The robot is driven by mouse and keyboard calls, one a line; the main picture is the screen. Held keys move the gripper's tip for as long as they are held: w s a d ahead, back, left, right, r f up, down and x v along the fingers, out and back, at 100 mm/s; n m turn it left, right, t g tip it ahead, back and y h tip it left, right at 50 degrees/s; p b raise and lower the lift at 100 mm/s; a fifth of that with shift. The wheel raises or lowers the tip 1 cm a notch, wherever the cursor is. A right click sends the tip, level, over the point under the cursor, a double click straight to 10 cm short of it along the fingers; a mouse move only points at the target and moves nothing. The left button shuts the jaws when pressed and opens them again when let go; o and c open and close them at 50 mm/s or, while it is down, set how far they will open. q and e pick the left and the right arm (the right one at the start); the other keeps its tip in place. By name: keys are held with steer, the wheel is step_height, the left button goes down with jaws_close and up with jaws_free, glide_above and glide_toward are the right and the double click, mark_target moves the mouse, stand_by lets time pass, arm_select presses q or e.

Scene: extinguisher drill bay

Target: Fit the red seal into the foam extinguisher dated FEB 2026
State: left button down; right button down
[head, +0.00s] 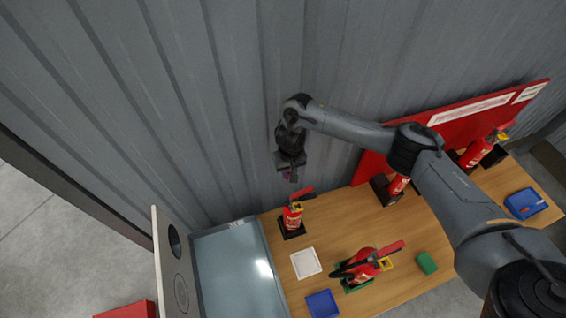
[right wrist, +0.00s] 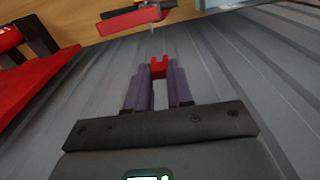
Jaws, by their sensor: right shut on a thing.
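My right gripper (head: 290,178) is raised above the bench's back edge, in front of the grey wall. In the right wrist view, its purple fingers (right wrist: 158,75) are shut on the small red seal (right wrist: 159,66). A red extinguisher (head: 292,218) in a black stand is just below the gripper, apart from it. Another extinguisher (head: 362,268) sits on a green base nearer the front. Two more, one by my arm (head: 399,184) and one at the far right (head: 475,153), stand in black holders. I cannot read any label or date. My left gripper is not in view.
A white tray (head: 306,263), a blue tray (head: 322,303), a green block (head: 427,263) and another blue tray (head: 525,203) are on the wooden bench. A red board (head: 440,125) stands behind it. A grey basin-like unit (head: 230,270) adjoins the bench's left end.

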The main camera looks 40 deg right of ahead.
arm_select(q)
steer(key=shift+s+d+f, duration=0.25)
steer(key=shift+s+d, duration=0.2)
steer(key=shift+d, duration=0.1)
arm_select(e)
steer(key=shift+s+d+f, duration=0.2)
steer(key=shift+s+f, duration=0.75)
steer(key=shift+s, duration=0.05)
arm_select(q)
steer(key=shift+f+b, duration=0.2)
steer(key=shift+b, duration=0.2)
arm_select(e)
steer(key=shift+f, duration=0.2)
